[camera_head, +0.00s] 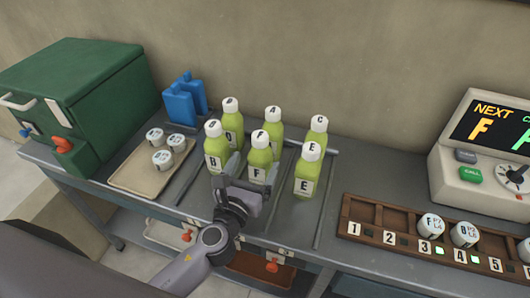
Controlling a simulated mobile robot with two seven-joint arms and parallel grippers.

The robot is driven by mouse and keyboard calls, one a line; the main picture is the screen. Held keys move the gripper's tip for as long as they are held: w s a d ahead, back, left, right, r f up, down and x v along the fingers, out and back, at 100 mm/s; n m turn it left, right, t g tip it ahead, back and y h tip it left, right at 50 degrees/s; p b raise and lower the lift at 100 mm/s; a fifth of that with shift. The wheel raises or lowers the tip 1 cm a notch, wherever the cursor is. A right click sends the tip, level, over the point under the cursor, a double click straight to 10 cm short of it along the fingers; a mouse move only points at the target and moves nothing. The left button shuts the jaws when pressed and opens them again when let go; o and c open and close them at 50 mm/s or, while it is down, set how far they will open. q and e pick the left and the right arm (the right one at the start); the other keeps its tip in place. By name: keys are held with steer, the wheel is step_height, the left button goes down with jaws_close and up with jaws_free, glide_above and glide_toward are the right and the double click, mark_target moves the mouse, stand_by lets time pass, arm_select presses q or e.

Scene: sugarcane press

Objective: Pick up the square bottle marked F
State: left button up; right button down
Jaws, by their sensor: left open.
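The square bottle marked F (260,155) is yellow-green with a white cap and a white label. It stands upright in the middle of the front row of bottles on the grey counter. My left gripper (246,172) is open at the front of this bottle, and its fingers overlap the bottle's lower part in the picture. I cannot tell whether the fingers touch the bottle. The lower end of bottle F is partly hidden by the gripper. My right gripper is not in view.
Bottle B (216,150) stands close on the left and bottle E (307,172) on the right. More bottles stand behind. A tan tray (130,180) with white-lidded cups is at left, a numbered wooden rack (385,216) at right. The display (490,125) shows F.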

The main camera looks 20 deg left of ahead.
arm_select(q)
steer(key=shift+w+r, duration=0.1)
steer(key=shift+w, duration=0.5)
steer(key=shift+w+d+f, duration=0.1)
steer(key=shift+w+f, duration=0.05)
steer(key=shift+w, duration=1.15)
steer(key=shift+w+d+f, duration=0.1)
steer(key=shift+w+f, duration=0.05)
steer(key=shift+w, duration=1.15)
steer(key=c, duration=1.2)
steer(key=shift+c, duration=0.4)
steer(key=shift+r, duration=0.15)
